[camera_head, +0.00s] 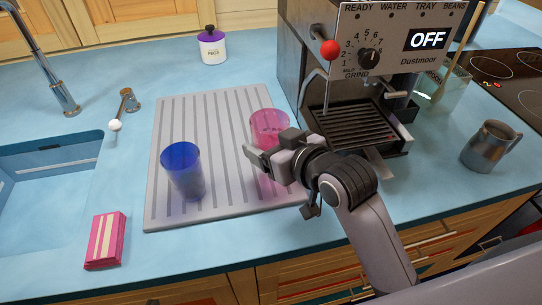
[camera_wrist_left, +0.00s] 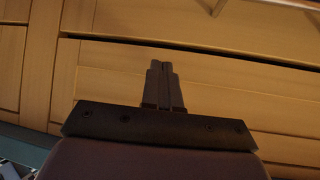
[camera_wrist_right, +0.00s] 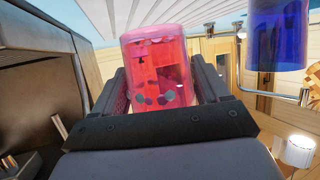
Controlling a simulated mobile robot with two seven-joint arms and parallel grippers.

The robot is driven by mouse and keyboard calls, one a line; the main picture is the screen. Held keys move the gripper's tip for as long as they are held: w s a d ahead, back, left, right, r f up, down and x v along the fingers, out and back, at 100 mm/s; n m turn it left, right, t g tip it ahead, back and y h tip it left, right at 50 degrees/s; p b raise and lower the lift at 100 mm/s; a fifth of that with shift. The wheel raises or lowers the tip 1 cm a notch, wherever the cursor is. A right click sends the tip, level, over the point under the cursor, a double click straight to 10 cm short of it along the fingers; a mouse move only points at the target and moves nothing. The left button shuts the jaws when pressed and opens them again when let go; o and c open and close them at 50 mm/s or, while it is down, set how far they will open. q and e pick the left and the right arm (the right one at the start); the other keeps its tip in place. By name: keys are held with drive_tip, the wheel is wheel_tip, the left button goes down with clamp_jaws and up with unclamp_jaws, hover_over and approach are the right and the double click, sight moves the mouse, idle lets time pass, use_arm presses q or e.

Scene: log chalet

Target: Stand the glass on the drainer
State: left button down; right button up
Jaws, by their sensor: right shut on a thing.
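A pink see-through glass (camera_head: 268,122) is upright over the right part of the grey ribbed drainer (camera_head: 220,104). I cannot tell whether its base touches the drainer. My right gripper (camera_head: 272,146), on the arm from the lower right, is shut on it. In the right wrist view the pink glass (camera_wrist_right: 158,70) sits between the two fingers. A blue glass (camera_head: 184,172) stands on the drainer's left part and also shows in the right wrist view (camera_wrist_right: 278,35). My left gripper (camera_wrist_left: 165,85) shows in its wrist view with fingers together and empty, before wooden cabinet fronts.
A coffee machine (camera_head: 352,25) stands right of the drainer, with a metal jug (camera_head: 490,146) beyond. A sink (camera_head: 45,190) and a pink striped packet (camera_head: 105,240) are left. A purple-lidded white pot (camera_head: 212,48) stands behind. The drainer's back is clear.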

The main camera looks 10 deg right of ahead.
drive_tip(key=shift+f, duration=1.95)
drive_tip(key=shift+f, duration=0.15)
drive_tip(key=o, duration=1.2)
